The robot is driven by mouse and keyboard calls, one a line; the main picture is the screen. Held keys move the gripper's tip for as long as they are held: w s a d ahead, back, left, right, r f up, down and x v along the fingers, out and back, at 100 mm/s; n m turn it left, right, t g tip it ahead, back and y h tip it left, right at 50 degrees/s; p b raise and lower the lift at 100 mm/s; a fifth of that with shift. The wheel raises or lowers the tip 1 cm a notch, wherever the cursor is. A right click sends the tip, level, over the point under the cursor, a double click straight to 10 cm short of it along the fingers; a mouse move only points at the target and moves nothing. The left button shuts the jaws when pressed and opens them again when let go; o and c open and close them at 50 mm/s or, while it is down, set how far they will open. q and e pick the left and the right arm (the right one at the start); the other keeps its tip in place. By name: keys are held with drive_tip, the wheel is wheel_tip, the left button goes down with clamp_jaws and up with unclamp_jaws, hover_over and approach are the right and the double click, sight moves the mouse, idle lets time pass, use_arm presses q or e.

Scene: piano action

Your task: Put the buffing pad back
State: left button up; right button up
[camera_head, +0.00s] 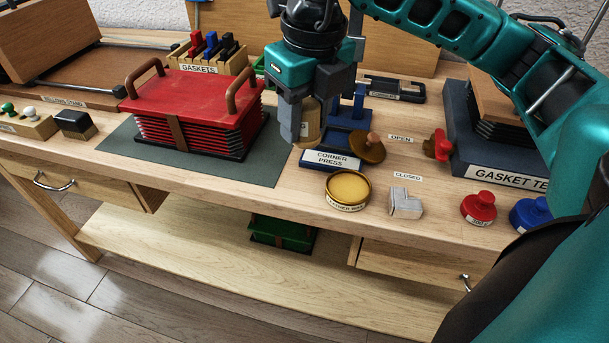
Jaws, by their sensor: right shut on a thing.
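My right gripper (304,128) hangs above the table between the red bellows and the corner press, pointing down. It is shut on a tan, rounded thing (312,118), mostly hidden by the fingers; I cannot tell whether this is the buffing pad. A brown round disc with a knob (373,149) sits tilted to the right of the gripper, by the corner press; it could be a pad or a lid. An open tin of yellow wax (348,187) stands in front of it. My left gripper is not in view.
The red bellows (195,98) stand on a grey-green mat (262,160) at left. The blue corner press (332,159) is close behind the gripper. A metal corner piece (405,202), red weight (478,207) and blue weight (530,213) stand at front right. The gasket tester (497,174) is at right.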

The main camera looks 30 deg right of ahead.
sight(303, 186)
wheel_tip(303, 186, down, 10)
drive_tip(key=shift+f+b, duration=0.15)
drive_tip(key=shift+b, duration=0.7)
drive_tip(key=shift+f, duration=0.2)
drive_tip(key=o, duration=0.7)
drive_tip(key=shift+r, duration=0.1)
drive_tip(key=shift+c, duration=0.2)
drive_tip(key=shift+r, duration=0.55)
drive_tip(key=r, duration=0.3)
drive_tip(key=s+r+p, duration=0.1)
drive_tip(key=r, duration=0.3)
drive_tip(key=r+p, duration=0.1)
drive_tip(key=r, duration=0.3)
drive_tip(key=shift+s, duration=0.2)
